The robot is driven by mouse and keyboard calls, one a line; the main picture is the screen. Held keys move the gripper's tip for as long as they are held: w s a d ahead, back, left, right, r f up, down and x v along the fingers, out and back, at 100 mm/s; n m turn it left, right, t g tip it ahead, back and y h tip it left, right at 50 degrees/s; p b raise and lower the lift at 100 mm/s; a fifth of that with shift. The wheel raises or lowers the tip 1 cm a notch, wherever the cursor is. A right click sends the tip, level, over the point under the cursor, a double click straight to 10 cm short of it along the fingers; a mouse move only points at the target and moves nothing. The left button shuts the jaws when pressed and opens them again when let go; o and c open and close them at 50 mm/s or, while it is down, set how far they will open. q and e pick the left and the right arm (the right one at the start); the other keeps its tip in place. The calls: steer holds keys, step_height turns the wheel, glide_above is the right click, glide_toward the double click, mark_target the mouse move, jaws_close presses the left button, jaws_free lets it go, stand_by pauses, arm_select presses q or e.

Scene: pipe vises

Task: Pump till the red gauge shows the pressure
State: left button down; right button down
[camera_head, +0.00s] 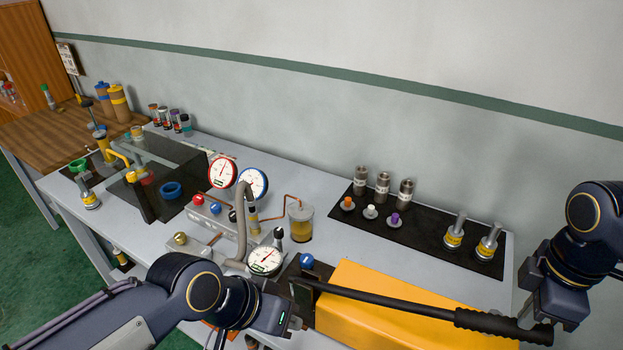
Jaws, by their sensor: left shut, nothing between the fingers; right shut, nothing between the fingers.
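The red-rimmed gauge (222,172) stands upright at the middle left of the bench; its needle points roughly upward, and its numbers are too small to read. The yellow pump (400,315) lies at the front. Its long black lever (400,299) slopes from the pump's left end to a ribbed grip at the right. My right gripper (546,318) is shut and empty at the grip's outer end; I cannot tell whether it touches. My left gripper (272,315) is shut and empty at the front, left of the pump; its fingertips are hard to make out.
A blue-rimmed gauge (254,184) and a white-faced dark-rimmed gauge (265,260) stand close by. A valve block (213,212) with red and blue knobs and a jar of yellowish liquid (301,222) are behind. A black mat (430,238) holds metal fittings at the back right.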

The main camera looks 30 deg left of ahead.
mark_target(520, 343)
steer(key=shift+d+f+b, duration=0.2)
steer(key=shift+f+b, duration=0.2)
steer(key=shift+f, duration=0.4)
steer(key=shift+d+f+b, duration=0.15)
steer(key=shift+f+b, duration=0.25)
steer(key=shift+f, duration=0.35)
steer(key=shift+d+f+b, duration=0.25)
steer(key=shift+f+b, duration=0.6)
steer(key=shift+f, duration=0.35)
steer(key=shift+d+f+b, duration=0.25)
steer(key=shift+f+b, duration=0.6)
steer(key=shift+f, duration=0.35)
steer(key=shift+d+f+b, duration=0.15)
steer(key=shift+f+b, duration=0.65)
steer(key=shift+f, duration=0.35)
steer(key=shift+d+f+b, duration=0.15)
steer(key=shift+f+b, duration=0.6)
steer(key=shift+f, duration=0.35)
steer(key=shift+s, duration=0.1)
steer(key=shift+f, duration=0.15)
